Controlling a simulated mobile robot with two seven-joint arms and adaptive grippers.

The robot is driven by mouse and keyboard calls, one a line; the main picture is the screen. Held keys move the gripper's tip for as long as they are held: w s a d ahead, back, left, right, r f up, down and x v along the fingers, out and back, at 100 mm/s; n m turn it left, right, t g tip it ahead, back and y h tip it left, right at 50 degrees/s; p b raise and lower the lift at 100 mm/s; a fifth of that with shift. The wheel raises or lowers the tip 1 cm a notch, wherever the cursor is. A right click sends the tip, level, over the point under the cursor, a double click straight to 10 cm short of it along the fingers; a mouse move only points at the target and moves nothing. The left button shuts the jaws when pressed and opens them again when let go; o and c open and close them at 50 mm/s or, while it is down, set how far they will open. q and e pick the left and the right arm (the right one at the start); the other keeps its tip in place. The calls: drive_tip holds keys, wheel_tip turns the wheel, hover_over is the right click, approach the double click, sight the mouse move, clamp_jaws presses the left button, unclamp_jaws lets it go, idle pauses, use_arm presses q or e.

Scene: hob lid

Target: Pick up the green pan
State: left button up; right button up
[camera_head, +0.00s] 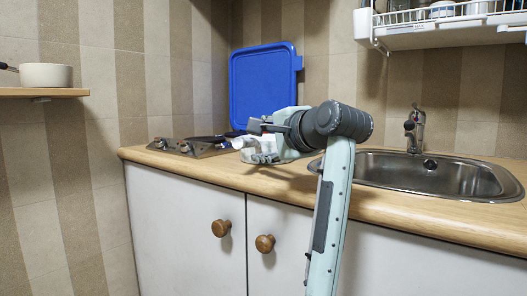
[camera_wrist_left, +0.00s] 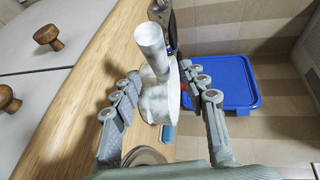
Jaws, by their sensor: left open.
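In the left wrist view, a pale, marbled whitish-green thing with a thick round handle, which seems to be the green pan (camera_wrist_left: 158,100), is between the fingers of my left gripper (camera_wrist_left: 160,80). The fingers are apart, one on each side of it; I cannot tell whether either touches it. In the head view my left gripper (camera_head: 258,142) is low over the wooden counter (camera_head: 222,167), beside the hob (camera_head: 190,148). There the pan is mostly hidden by the gripper. My right gripper is not in view.
A blue board (camera_head: 265,88) leans on the wall behind the gripper. A sink (camera_head: 430,172) with a tap (camera_head: 415,125) is to the right, below a dish rack (camera_head: 440,32). A cream pot (camera_head: 46,76) stands on a shelf (camera_head: 40,92) at the left.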

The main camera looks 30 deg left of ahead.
sight(253, 141)
use_arm(q)
drive_tip(key=x, duration=0.4)
drive_tip(key=shift+a, duration=0.15)
drive_tip(key=shift+c, duration=0.6)
clamp_jaws()
drive_tip(key=shift+r, duration=0.2)
